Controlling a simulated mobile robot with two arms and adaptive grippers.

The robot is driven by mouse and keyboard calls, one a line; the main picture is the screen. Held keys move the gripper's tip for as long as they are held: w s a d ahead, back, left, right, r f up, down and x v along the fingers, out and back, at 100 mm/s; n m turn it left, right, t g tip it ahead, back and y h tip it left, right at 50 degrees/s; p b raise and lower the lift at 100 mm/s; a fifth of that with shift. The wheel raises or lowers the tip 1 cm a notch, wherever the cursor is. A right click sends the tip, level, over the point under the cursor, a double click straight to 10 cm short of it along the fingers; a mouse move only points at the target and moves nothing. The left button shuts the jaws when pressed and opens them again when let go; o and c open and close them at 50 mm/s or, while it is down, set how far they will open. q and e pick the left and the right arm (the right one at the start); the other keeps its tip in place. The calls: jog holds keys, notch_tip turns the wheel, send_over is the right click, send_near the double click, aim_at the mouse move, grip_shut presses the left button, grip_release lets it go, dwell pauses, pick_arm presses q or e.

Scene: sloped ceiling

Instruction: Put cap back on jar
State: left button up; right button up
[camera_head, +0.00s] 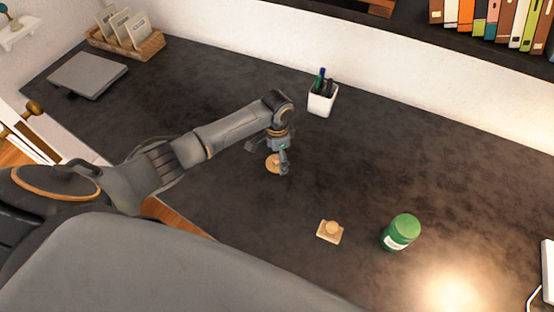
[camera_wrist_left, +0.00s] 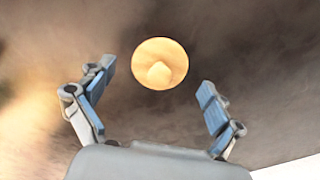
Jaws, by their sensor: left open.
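A round tan wooden cap (camera_head: 272,164) with a small knob lies on the dark desk, partly hidden by my left gripper (camera_head: 281,166). In the left wrist view the cap (camera_wrist_left: 160,63) lies just beyond the spread fingers of the left gripper (camera_wrist_left: 157,78), apart from them. The left gripper is open and empty above the cap. A green jar (camera_head: 400,232) with a white label stands to the right on the desk. I cannot tell whether its top is open. A square tan wooden piece with a knob (camera_head: 330,231) lies left of the jar. My right gripper is not in view.
A white pen cup (camera_head: 322,99) stands behind the gripper near the wall. A closed grey laptop (camera_head: 87,75) and a wooden organizer (camera_head: 126,43) are at the back left.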

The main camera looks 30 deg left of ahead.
pick_arm(q)
jog(key=shift+f, duration=0.45)
jog(key=shift+s, duration=0.15)
jog(key=c, duration=1.9)
